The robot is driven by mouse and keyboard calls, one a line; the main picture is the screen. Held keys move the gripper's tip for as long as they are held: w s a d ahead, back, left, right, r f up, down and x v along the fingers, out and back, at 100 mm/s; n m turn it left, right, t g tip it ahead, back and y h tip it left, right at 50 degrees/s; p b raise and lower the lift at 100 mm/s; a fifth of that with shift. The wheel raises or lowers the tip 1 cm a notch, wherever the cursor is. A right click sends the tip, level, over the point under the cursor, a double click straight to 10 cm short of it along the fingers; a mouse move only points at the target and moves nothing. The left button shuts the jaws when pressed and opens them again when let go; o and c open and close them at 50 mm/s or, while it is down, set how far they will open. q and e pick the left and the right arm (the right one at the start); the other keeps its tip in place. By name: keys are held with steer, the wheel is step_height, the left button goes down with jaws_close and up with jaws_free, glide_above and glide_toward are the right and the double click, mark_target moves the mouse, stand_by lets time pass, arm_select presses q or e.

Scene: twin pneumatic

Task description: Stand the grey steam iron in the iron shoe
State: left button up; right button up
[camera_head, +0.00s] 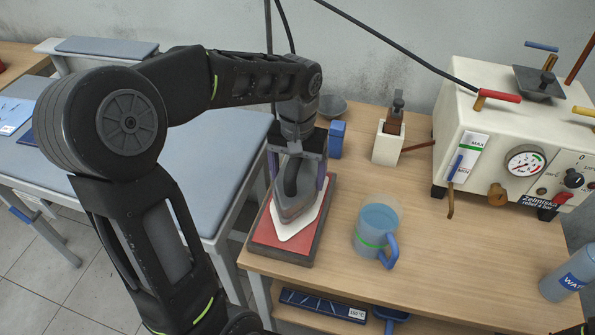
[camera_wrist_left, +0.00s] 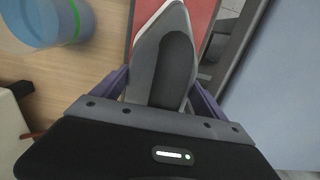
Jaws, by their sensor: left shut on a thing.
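The grey steam iron (camera_head: 291,203) is between the purple fingers of my left gripper (camera_head: 295,178), which is shut on it. A white iron-shaped sole, apparently the iron shoe (camera_head: 297,230), shows under and around the iron's nose on a red pad (camera_head: 265,233). In the left wrist view the grey iron (camera_wrist_left: 165,60) points away from my left gripper (camera_wrist_left: 160,90), and a white edge (camera_wrist_left: 143,22) shows beside its nose. I cannot tell whether the iron rests fully in the shoe; its rear is hidden by the gripper. My right gripper is not in view.
A jug of water (camera_head: 377,222) with a blue handle stands right of the pad. A white steam station (camera_head: 505,135) and a white holder (camera_head: 387,145) stand behind it. A blue box (camera_head: 337,140) is behind the iron.

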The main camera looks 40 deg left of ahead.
mark_target(298, 184)
arm_select(q)
steer(key=shift+f, duration=1.7)
steer(key=shift+f, duration=0.1)
steer(key=o, duration=2)
steer(key=shift+f, duration=0.1)
step_height(298, 184, up, 12)
steer(key=shift+r, duration=0.15)
